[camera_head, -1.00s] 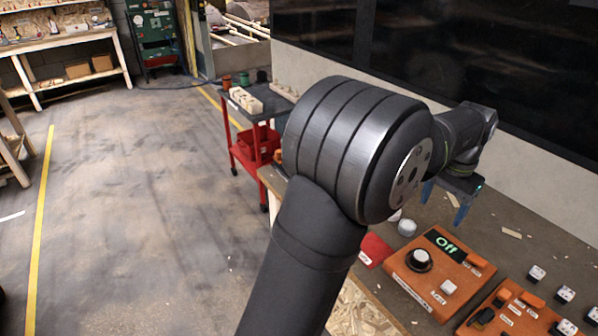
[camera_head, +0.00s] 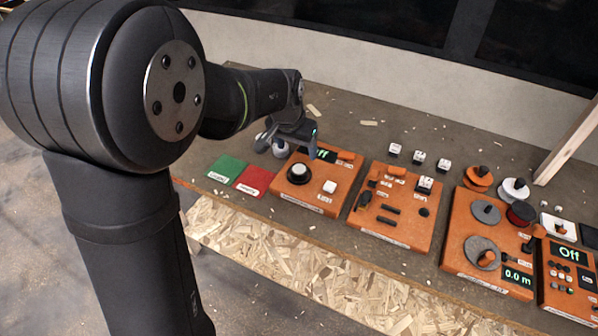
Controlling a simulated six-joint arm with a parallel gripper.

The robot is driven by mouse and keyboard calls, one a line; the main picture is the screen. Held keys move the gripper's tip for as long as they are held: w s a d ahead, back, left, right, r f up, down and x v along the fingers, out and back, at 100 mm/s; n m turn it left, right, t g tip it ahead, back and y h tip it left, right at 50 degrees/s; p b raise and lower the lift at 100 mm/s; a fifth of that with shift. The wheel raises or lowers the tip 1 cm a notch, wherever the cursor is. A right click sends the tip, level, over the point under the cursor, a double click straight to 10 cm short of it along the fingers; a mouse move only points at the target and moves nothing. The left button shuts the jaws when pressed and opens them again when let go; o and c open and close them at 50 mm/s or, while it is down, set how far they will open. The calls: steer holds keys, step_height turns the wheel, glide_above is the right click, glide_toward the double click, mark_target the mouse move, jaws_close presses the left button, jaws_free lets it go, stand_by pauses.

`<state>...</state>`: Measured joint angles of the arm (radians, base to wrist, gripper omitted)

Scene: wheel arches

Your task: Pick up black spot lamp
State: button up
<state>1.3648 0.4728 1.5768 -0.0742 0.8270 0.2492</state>
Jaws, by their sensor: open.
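I cannot pick out a black spot lamp for certain. My gripper (camera_head: 289,142) is above the back of the workbench at the left, with its two bluish fingers apart. A small pale round object (camera_head: 280,149) shows between and behind the fingers; I cannot tell what it is or whether they touch it. The second orange board (camera_head: 395,232) carries small black bars and a white block.
A green mat (camera_head: 226,168) and a red mat (camera_head: 254,180) lie left of the boards. A third board (camera_head: 458,222) holds grey discs. A board at the right edge has an "Off" display (camera_head: 570,252). Several small white blocks stand behind the second board. A wooden post (camera_head: 568,142) rises at right.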

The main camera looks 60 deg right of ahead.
glide_above(299, 169)
steer(key=a, duration=0.2)
steer(key=x, duration=0.3)
steer(key=a+x, duration=0.1)
steer(key=x, duration=0.1)
steer(key=shift+s+f, duration=0.1)
steer(key=shift+s, duration=0.2)
steer(key=shift+w+x, duration=0.15)
steer(key=shift+x, duration=1.2)
steer(key=shift+w+x, duration=0.15)
steer(key=shift+x, duration=1.2)
steer(key=shift+a, duration=0.1)
steer(key=c, duration=1.1)
steer(key=shift+c, duration=0.2)
